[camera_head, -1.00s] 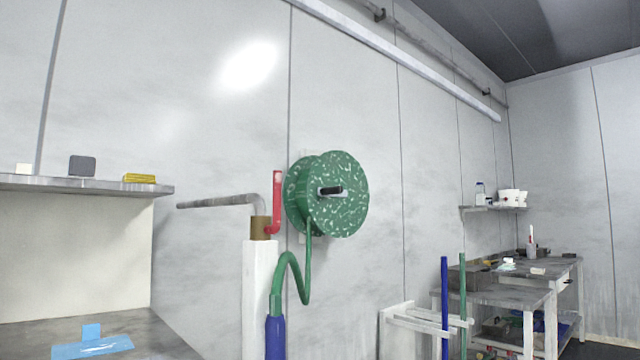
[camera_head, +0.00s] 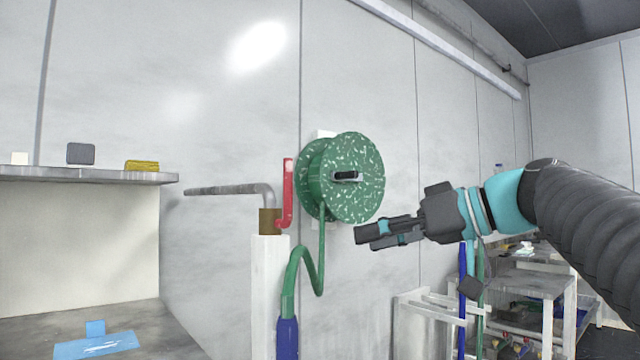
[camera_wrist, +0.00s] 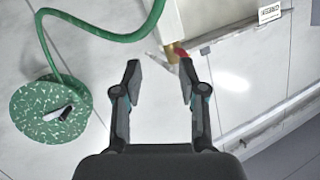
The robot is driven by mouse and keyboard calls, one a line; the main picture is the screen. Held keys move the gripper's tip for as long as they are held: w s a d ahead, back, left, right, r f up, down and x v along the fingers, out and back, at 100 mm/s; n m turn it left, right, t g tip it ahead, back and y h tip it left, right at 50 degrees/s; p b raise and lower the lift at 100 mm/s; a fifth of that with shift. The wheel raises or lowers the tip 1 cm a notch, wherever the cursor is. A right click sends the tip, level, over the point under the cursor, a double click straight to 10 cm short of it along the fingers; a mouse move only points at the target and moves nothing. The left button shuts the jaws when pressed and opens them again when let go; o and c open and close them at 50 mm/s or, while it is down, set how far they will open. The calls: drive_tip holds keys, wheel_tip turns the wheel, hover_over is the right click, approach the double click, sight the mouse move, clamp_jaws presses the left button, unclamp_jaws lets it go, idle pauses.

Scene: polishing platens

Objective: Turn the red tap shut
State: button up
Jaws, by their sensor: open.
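The red tap handle (camera_head: 288,190) stands upright on the right side of a brass fitting (camera_head: 269,221), on top of a white post with a grey spout pointing left. My gripper (camera_head: 362,238) is to the right of the tap in the head view, below and in front of the hose reel, with its fingers pointing left. In the wrist view my gripper (camera_wrist: 160,69) is open and empty. A piece of the red handle (camera_wrist: 180,50) shows just past the right fingertip there, apart from it as far as I can tell; the finger partly hides it.
A green hose reel (camera_head: 350,178) is on the wall right of the tap. Its green hose (camera_head: 292,270) hangs beside the white post (camera_head: 265,300). A shelf (camera_head: 90,174) with small items is at the left. A workbench and rack stand at the right.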

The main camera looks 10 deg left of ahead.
wheel_tip(320, 180, up, 10)
drive_tip(key=n+g+y, duration=0.2)
drive_tip(key=n+y, duration=0.2)
drive_tip(key=n, duration=0.2)
drive_tip(key=p, duration=0.2)
hover_over(288, 214)
drive_tip(key=shift+w+a+r+g, duration=0.2)
drive_tip(key=shift+w+r+g, duration=0.05)
drive_tip(key=shift+w+g, duration=0.1)
clamp_jaws()
